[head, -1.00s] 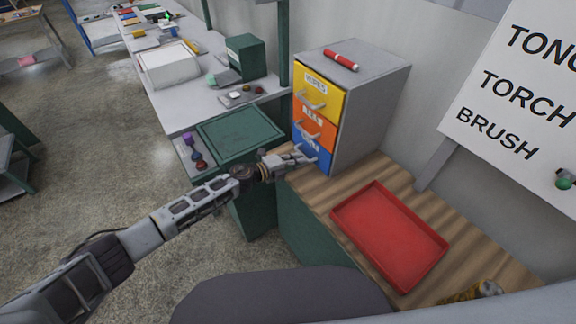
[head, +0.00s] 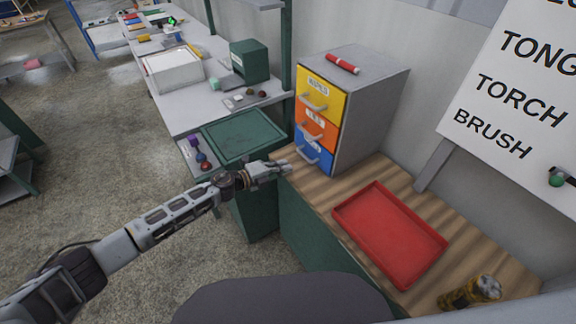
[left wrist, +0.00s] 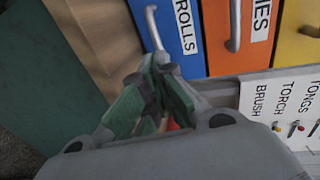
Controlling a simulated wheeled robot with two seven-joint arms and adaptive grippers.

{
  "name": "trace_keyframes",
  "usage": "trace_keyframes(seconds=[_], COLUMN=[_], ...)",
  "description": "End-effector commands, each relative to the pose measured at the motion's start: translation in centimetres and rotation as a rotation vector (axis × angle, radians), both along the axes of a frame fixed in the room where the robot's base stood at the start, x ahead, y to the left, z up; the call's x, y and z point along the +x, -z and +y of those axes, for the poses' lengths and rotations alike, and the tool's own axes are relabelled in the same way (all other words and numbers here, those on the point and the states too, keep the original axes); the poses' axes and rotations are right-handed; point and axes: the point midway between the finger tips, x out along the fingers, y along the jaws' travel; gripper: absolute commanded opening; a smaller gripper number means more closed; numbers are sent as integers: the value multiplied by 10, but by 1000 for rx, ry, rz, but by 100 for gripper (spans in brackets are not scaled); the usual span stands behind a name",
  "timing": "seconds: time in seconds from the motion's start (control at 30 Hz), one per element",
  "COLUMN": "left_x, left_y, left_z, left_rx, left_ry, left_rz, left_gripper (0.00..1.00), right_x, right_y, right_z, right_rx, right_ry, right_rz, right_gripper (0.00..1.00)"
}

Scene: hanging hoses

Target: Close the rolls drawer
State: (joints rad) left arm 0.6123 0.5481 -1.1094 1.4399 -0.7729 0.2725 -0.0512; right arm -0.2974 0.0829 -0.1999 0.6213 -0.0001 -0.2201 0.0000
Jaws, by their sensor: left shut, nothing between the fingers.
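The rolls drawer (head: 309,157) is the blue bottom drawer of a grey cabinet (head: 372,103). Its front looks flush with the orange and yellow drawers above it. In the left wrist view the blue front (left wrist: 183,42) shows a ROLLS label and a pale bar handle (left wrist: 153,27). My left gripper (head: 286,166) is shut and empty, just left of the blue drawer and a little apart from its handle. Its fingers also show in the left wrist view (left wrist: 160,72), pointing toward the drawer front. My right gripper is in neither view.
The cabinet stands on a wooden bench top with a red tray (head: 390,235) in front. A red marker (head: 343,63) lies on the cabinet. A green tray (head: 243,135) lies to the left. A labelled board (head: 515,95) stands at right.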

Motion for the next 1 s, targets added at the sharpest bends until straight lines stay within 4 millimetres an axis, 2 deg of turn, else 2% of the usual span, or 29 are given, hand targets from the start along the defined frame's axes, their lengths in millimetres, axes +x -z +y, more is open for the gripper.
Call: trace_keyframes(seconds=[0.6,1.0], left_x=[-25,-29], left_y=[-10,-13], left_z=[45,52], left_rx=[1,0], left_ry=[0,0], left_rz=[0,0], left_gripper=[0,0], right_x=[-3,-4], right_y=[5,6], right_z=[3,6], right_rx=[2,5], right_ry=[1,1], right_rz=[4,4], right_gripper=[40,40])
